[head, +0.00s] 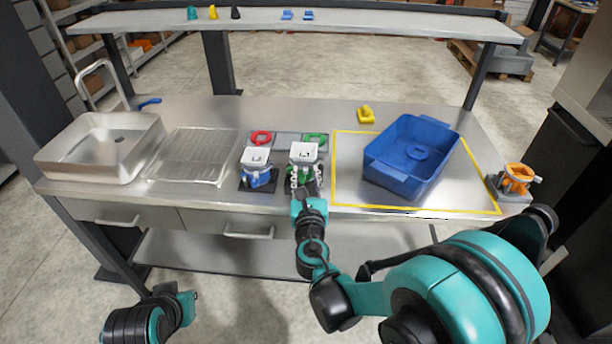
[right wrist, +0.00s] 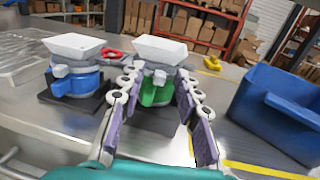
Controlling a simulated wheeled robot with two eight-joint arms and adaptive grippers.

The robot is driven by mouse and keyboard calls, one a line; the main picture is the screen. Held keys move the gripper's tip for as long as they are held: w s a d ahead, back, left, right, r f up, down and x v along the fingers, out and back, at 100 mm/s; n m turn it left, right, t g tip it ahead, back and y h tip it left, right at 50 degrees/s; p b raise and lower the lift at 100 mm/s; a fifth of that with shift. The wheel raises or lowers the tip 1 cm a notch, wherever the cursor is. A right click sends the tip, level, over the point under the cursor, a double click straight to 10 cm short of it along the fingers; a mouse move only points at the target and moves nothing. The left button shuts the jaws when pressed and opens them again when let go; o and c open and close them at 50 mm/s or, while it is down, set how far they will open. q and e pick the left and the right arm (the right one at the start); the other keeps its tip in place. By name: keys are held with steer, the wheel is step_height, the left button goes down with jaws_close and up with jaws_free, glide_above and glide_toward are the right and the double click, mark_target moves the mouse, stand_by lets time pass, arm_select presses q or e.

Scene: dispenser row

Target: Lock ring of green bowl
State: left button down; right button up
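The green dispenser (head: 303,172) stands on a dark base near the table's front edge, a white square hopper (head: 304,152) on top. In the right wrist view its green body (right wrist: 156,90) shows below the white hopper (right wrist: 161,49). A green ring (head: 316,137) lies on a grey plate just behind it. My right gripper (head: 305,181) is in front of the green dispenser. In the right wrist view the gripper (right wrist: 158,76) is open, one finger to each side of the green body. Contact cannot be told. My left gripper is out of view.
A blue dispenser (head: 258,178) stands close on the left, with a red ring (head: 261,137) behind it. A blue crate (head: 411,157) is to the right inside a yellow outline. A yellow piece (head: 366,116), a sink (head: 100,147) and an orange device (head: 517,178) are farther off.

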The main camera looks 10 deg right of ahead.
steer(key=s+a, duration=0.1)
steer(key=s, duration=1.1)
steer(key=shift+a, duration=0.35)
steer(key=shift+w+d, duration=0.1)
steer(key=s+d+f+m+g+h, duration=0.1)
steer(key=s+d+f+m+g, duration=0.25)
steer(key=m, duration=0.65)
steer(key=s+d+f+m+g+h, duration=0.1)
steer(key=d+f+m+g, duration=0.25)
steer(key=d+m, duration=0.5)
steer(key=s+a+m+g+y, duration=0.3)
steer(key=s+m, duration=0.5)
steer(key=m, duration=0.8)
steer(key=shift+a+f+g+y, duration=0.2)
steer(key=shift+a+g+y, duration=0.2)
steer(key=shift+a+y, duration=0.5)
